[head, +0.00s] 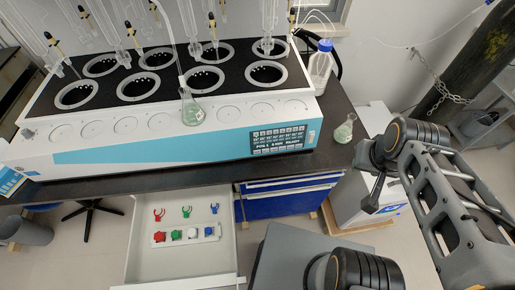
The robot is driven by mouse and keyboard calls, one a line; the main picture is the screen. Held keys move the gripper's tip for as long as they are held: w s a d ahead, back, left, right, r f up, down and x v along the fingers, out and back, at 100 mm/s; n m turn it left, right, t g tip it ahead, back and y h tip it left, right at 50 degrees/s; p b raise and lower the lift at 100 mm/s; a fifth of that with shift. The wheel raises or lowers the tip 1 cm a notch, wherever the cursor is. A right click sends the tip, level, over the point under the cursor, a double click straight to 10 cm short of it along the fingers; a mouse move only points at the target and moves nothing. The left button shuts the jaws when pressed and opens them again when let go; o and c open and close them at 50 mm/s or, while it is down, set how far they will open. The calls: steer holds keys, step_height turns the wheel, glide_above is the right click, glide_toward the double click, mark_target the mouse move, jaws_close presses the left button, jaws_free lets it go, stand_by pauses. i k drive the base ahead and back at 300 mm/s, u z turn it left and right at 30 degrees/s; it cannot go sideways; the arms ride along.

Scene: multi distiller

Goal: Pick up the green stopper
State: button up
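The green stopper (176,235) sits in a small white holder in the open drawer, between a red stopper (159,237) and a white stopper (192,233). My gripper (370,205) seems to be the dark tapered part at the end of my arm, at the right, well away from the drawer. It points downward. Its fingers cannot be told apart, and nothing is seen held in it.
Red (158,215), green (187,212) and blue (214,209) clips lie behind the holder in the drawer (145,263). The dark bench edge and the large distiller (180,150) stand behind it. Flasks stand on the distiller (192,114) and bench (344,132). The drawer's front part is clear.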

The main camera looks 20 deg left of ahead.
mark_target(175, 234)
steer(key=u, duration=4.75)
steer(key=i, duration=1.15)
steer(key=z, duration=3)
